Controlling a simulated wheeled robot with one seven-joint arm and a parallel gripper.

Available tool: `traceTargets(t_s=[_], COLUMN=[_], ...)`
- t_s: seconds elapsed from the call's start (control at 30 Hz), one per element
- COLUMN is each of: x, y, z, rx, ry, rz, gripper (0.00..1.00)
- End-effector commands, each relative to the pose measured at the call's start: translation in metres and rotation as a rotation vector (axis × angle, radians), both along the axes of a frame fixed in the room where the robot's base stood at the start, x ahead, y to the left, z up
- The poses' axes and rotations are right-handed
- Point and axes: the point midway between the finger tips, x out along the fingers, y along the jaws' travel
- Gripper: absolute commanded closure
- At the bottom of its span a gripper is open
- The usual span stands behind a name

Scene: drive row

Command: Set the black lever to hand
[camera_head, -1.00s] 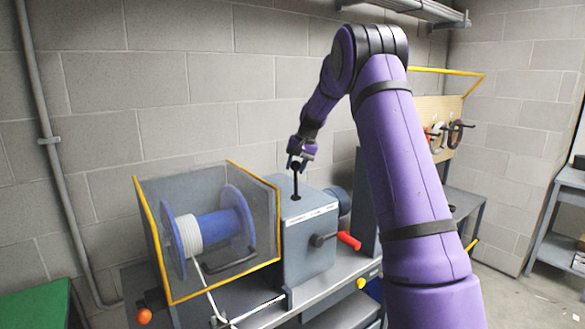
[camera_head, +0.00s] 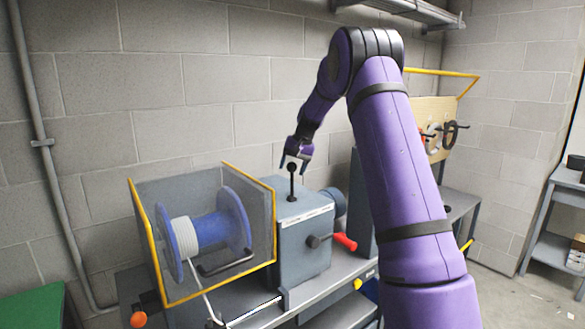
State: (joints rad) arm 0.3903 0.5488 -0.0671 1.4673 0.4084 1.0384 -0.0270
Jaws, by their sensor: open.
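The black lever (camera_head: 291,182) stands nearly upright on top of the grey gearbox housing (camera_head: 305,240), with a round knob at its upper end. My gripper (camera_head: 294,163) is open just above the lever, its fingers pointing down near the knob. I cannot tell whether the fingers touch the knob. A white label strip (camera_head: 306,215) runs along the housing's top front edge; its words are too small to read.
A guarded blue drum (camera_head: 208,231) with white rope stands left of the housing, behind a yellow-edged clear guard (camera_head: 147,240). A second dark lever with a red handle (camera_head: 345,241) sticks out of the housing's front. A block wall stands behind.

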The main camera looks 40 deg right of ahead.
Motion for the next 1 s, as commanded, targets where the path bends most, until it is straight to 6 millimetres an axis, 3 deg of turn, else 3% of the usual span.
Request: traceTargets(t_s=[0.6,1.0], x=[-0.023,-0.026], y=[-0.023,-0.025], z=[0.09,0.1], rx=[-0.002,-0.001], ry=[-0.002,0.0], rz=[-0.001,-0.001], gripper=[0.36,0.36])
